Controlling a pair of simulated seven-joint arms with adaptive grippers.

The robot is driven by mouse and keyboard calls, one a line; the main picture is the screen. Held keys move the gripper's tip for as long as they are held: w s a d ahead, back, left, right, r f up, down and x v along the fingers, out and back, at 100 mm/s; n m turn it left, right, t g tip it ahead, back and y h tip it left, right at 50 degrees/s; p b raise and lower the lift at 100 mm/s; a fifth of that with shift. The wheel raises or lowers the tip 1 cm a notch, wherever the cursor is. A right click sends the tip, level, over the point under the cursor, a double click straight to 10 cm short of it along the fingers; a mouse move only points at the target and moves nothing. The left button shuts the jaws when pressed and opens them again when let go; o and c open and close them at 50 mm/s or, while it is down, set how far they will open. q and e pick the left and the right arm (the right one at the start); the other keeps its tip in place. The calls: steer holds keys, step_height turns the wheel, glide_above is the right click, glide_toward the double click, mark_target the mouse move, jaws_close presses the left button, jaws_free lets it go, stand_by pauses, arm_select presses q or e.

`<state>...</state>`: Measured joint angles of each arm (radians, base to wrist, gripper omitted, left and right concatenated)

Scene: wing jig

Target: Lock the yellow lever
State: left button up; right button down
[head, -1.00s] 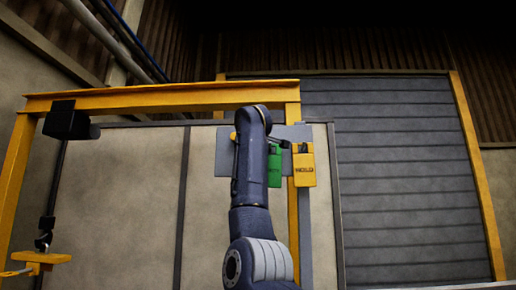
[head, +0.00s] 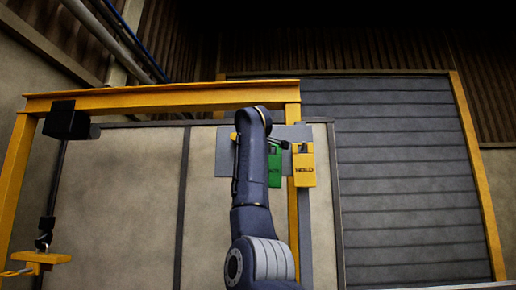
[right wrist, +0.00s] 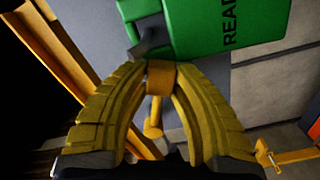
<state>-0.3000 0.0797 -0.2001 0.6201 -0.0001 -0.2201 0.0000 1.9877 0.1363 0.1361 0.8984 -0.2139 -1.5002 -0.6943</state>
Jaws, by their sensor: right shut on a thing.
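The yellow lever (right wrist: 160,80) shows in the right wrist view as a short orange-yellow block, with a thin rod and rounded end (right wrist: 153,130) below it. My right gripper (right wrist: 162,70) is shut on the block, its ribbed yellow fingers on both sides. In the head view my right arm rises in front of the grey panel (head: 224,160) and hides the gripper and most of the lever. I cannot tell the lever's angle. My left gripper is not in view.
A green tag (head: 274,168) hangs beside the arm; it also shows close above the fingertips in the wrist view (right wrist: 225,25). A yellow HOLD tag (head: 304,168) hangs right of it. A yellow frame (head: 160,97) spans above. A hoist (head: 70,122) hangs at left.

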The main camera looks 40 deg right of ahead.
steer(key=shift+s+d+r+n, duration=0.15)
steer(key=shift+r+n, duration=0.35)
steer(key=shift+n, duration=0.05)
steer(key=shift+s+d+r+n, duration=0.1)
steer(key=shift+r+n, duration=0.35)
steer(key=shift+n, duration=0.1)
steer(key=shift+d+r+n, duration=0.1)
steer(key=shift+r+n, duration=0.75)
steer(key=shift+n, duration=0.25)
steer(key=c, duration=1.1)
jaws_free()
